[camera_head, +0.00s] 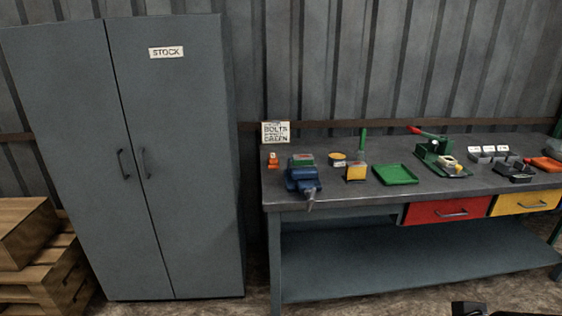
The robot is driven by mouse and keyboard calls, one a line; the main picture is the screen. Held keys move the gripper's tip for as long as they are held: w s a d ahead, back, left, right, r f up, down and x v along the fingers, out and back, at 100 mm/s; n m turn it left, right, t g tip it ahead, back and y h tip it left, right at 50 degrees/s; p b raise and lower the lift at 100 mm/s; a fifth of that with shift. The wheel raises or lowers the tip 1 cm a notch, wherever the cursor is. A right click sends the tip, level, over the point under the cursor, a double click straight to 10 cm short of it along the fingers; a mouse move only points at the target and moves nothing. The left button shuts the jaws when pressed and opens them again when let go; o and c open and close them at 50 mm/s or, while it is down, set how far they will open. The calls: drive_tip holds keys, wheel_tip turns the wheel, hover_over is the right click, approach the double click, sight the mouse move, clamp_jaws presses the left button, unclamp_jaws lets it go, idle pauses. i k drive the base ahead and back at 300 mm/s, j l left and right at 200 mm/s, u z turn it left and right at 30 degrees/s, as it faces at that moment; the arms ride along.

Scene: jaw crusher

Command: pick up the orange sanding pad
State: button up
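Two orange things lie on the workbench, and I cannot tell for sure which is the sanding pad. A flat orange piece (545,163) is at the bench's right end, behind a black item. A small upright orange item (272,160) stands at the left end, in front of a sign. A dark part at the bottom edge, right of centre, looks like the tip of my gripper (470,308). It is well below and in front of the bench, apart from both orange things. Its fingers are mostly out of frame.
The grey workbench (330,199) holds a blue vise (302,179), a green tray (395,174), a green press with a red handle (436,150) and a black tray (516,172). Red and yellow drawers are shut. A stock cabinet (185,200) and wooden pallets (45,270) stand left.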

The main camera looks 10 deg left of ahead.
sight(273, 163)
drive_tip(key=i+j+u, duration=0.15)
drive_tip(key=i+j, duration=0.2)
drive_tip(key=i, duration=0.2)
drive_tip(key=i+j+u, duration=0.1)
drive_tip(key=i+j, duration=0.15)
drive_tip(key=i, duration=0.35)
drive_tip(key=i+j+u, duration=0.15)
drive_tip(key=i, duration=0.45)
drive_tip(key=i+j+u, duration=0.15)
drive_tip(key=i, duration=0.45)
